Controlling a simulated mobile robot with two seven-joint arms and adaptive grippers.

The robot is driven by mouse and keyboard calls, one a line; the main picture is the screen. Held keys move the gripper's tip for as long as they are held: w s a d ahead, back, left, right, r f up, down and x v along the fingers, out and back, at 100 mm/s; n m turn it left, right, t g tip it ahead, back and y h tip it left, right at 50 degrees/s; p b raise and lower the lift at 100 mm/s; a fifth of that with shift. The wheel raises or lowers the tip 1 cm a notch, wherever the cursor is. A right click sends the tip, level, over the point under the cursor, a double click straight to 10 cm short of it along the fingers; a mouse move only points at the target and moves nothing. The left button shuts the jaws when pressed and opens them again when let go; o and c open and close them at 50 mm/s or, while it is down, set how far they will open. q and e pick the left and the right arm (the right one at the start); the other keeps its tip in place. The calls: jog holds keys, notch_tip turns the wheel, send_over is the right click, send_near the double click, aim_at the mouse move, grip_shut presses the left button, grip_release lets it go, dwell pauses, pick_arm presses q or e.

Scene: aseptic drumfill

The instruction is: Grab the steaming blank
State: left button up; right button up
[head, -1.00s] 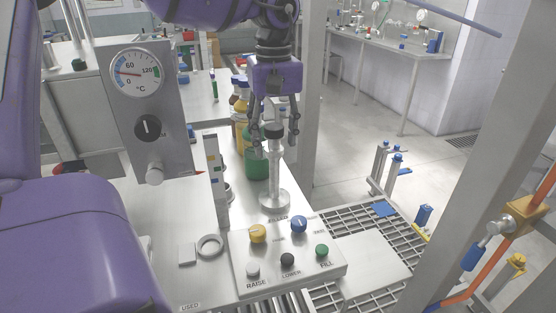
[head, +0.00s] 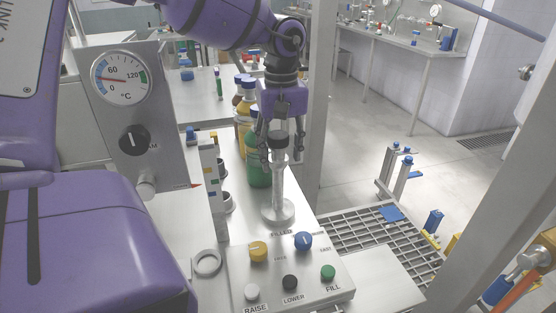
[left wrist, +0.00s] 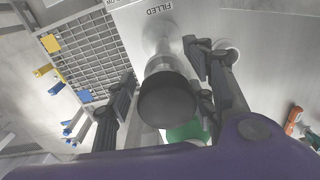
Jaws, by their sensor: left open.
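The steaming blank appears to be the upright metal piece (head: 278,190) with a black cap and a round flanged base, standing behind the control box. In the left wrist view its black top (left wrist: 167,100) is close to the camera, between the fingers. My left gripper (head: 279,150) points down over it from above, open, with a finger on either side of the black top. In the left wrist view my left gripper (left wrist: 165,88) shows its fingers apart, and I cannot tell whether either touches the piece. My right gripper is not in view.
A control box (head: 290,275) with knobs and buttons stands in front. A green bottle (head: 258,170) stands just behind and left of the metal piece. A gauge panel (head: 127,105) rises at left. A metal ring (head: 207,262) lies on the table. A grating (head: 375,232) lies right.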

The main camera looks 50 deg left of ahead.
pick_arm(q)
notch_tip(320, 180, down, 2)
jog(key=shift+c, duration=0.2)
grip_shut()
dwell(0.4)
